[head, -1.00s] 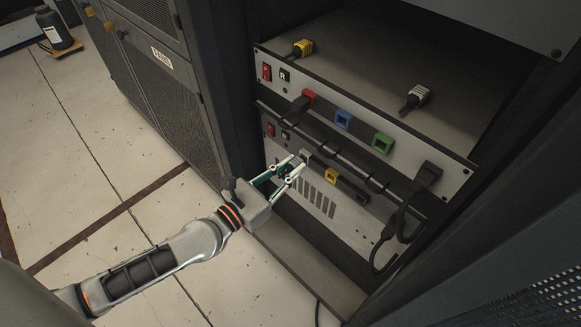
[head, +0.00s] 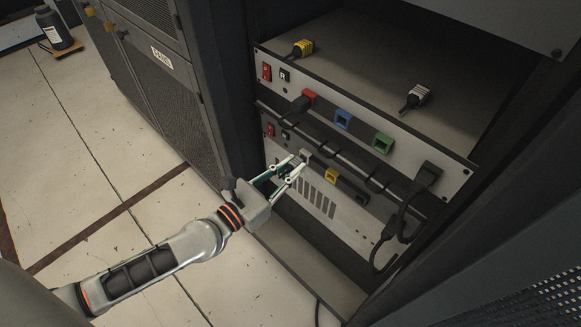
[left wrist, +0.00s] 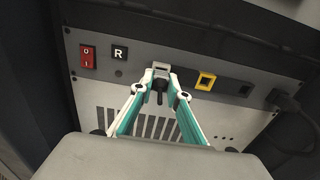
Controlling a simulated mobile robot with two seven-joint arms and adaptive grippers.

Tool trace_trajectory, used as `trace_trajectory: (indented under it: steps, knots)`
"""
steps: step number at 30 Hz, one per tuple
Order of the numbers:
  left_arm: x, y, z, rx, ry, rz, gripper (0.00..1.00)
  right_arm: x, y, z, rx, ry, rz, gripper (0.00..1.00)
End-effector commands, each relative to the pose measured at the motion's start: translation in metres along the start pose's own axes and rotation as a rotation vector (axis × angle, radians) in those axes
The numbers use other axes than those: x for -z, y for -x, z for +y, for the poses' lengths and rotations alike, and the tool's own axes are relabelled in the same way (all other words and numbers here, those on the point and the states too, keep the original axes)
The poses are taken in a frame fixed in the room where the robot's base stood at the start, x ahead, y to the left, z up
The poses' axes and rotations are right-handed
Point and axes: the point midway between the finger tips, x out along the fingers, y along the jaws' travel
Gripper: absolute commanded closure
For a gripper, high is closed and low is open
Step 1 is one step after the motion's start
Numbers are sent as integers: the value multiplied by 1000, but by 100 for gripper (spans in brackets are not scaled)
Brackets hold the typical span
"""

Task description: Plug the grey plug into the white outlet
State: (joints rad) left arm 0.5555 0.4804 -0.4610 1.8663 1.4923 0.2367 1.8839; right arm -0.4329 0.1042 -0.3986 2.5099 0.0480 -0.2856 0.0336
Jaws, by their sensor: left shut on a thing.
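The white outlet (head: 305,155) is on the lower panel of the rack; in the left wrist view the outlet (left wrist: 161,67) shows just beyond my fingertips. My left gripper (head: 295,163) is at the panel, shut on a dark grey plug. In the left wrist view the plug (left wrist: 158,88) sits between the fingers of the left gripper (left wrist: 160,90), in line with the outlet and right up against it. I cannot tell how deep it sits. The fingers hide much of the plug in the head view. My right gripper is not in view.
A yellow outlet (head: 332,176) is right of the white one, and a black plug with a cable (head: 383,234) is farther right. Above are red, blue (head: 343,119) and green (head: 382,143) outlets. A yellow plug (head: 302,48) and a whitish plug (head: 418,95) lie on the shelf.

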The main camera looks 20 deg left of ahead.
Motion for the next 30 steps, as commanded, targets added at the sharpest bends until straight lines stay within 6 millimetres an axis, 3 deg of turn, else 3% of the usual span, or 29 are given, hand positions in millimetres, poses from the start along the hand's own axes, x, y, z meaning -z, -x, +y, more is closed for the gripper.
trace_trajectory:
  steps: [23,24,25,30]
  knots:
    - [-1,-10,0,0,0,-1,100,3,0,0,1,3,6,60]
    - [0,-10,0,0,0,-1,74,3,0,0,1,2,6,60]
    - [0,-10,0,0,0,-1,66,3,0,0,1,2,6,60]
    - [0,-10,0,0,0,0,65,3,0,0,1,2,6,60]
